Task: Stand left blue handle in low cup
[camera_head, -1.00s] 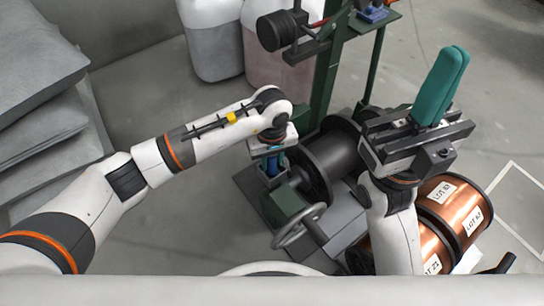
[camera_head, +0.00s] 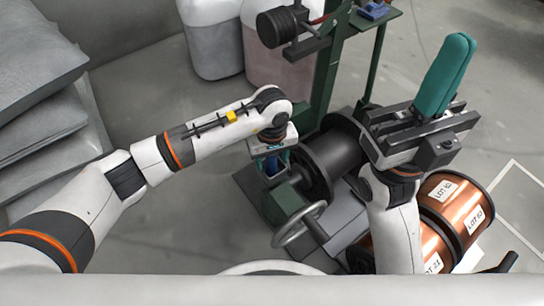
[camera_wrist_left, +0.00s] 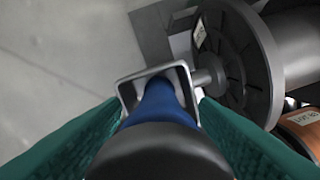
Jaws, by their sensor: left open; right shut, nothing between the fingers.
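The blue handle (camera_wrist_left: 158,103) has a dark round end nearest the left wrist camera, and its far part lies inside the square grey rim of the low cup (camera_wrist_left: 188,88). The rim surrounds the handle; how deep it sits is hidden. My left gripper (camera_head: 272,168) points down over the green stand, and a bit of blue shows at its fingers. In the left wrist view its teal fingers (camera_wrist_left: 160,120) are open on either side of the handle. My right gripper (camera_head: 447,75) is shut and empty, with its teal fingers pointing up at the right.
A large dark spool (camera_head: 328,162) and a handwheel (camera_head: 300,228) are close to the left gripper. Copper spools (camera_head: 445,215) lie below the right arm. A blue item (camera_head: 375,10) sits on a green shelf at the top. Grey sacks (camera_head: 40,140) are stacked at left.

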